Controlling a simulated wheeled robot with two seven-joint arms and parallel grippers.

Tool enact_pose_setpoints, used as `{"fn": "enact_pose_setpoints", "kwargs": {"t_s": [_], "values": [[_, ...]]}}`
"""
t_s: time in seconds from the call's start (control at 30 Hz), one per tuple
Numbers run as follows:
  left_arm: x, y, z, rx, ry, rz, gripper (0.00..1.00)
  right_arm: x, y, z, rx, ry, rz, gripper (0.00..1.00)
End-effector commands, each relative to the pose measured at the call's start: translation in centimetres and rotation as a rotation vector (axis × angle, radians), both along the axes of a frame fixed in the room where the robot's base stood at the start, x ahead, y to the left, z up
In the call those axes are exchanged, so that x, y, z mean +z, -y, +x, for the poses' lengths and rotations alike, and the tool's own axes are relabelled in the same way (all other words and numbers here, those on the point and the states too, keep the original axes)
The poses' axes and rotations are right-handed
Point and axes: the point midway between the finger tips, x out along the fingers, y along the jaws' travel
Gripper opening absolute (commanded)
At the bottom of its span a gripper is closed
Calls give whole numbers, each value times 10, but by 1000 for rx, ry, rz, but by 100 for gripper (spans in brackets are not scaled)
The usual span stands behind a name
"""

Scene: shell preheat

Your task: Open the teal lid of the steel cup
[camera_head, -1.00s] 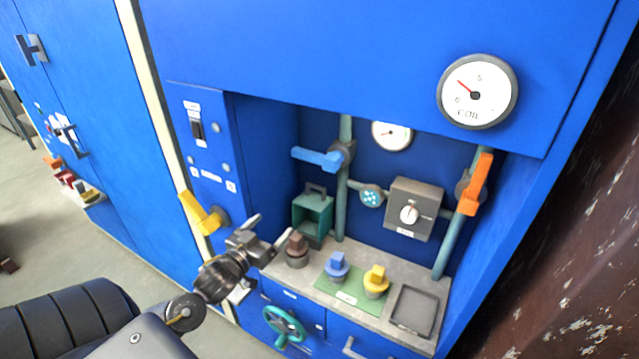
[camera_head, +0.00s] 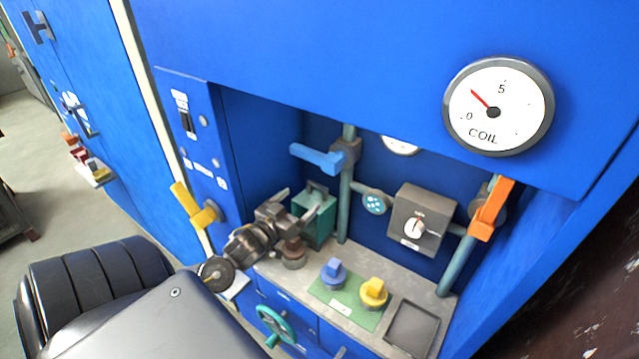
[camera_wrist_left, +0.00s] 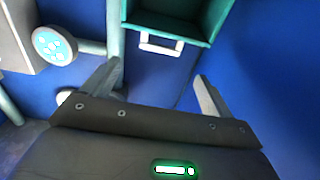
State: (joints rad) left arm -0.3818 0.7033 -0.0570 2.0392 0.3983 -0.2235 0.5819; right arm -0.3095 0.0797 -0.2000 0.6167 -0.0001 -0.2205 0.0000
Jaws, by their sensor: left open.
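A teal box-like piece (camera_head: 326,227) with a small handle (camera_head: 317,186) on top stands at the back left of the blue niche. In the left wrist view the teal piece (camera_wrist_left: 180,12) is hollow, with a pale loop handle (camera_wrist_left: 161,45) at its edge. I cannot make out a separate steel cup. My left gripper (camera_head: 305,199) is open and empty, in front of the teal piece, with its fingers overlapping it in the head view. In the left wrist view the fingertips (camera_wrist_left: 158,72) are apart on either side below the handle. The right gripper is not in view.
A brown-topped knob (camera_head: 293,253) sits close under my gripper. A blue knob (camera_head: 333,271) and a yellow knob (camera_head: 373,291) stand on a green mat. A blue lever (camera_head: 317,157) juts out above. A yellow handle (camera_head: 194,205) is left. A grey tray (camera_head: 412,328) is right.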

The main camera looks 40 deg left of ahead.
Motion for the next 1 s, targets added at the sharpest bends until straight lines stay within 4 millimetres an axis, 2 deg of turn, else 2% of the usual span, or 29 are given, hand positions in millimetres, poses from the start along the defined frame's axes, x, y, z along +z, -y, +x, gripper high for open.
{"fn": "enact_pose_setpoints", "kwargs": {"t_s": [0.13,0.3,0.5,0.7,0.93,1.0], "values": [[4,-3,29,0,4,1,85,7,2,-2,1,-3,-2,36],[4,-6,60,-1,3,1,85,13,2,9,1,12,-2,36],[2,-8,86,-3,2,1,85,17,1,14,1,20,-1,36],[1,-9,95,-4,1,0,85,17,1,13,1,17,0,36],[1,-9,95,-4,1,0,85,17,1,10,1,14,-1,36],[1,-9,95,-4,1,0,76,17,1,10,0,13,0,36]]}}
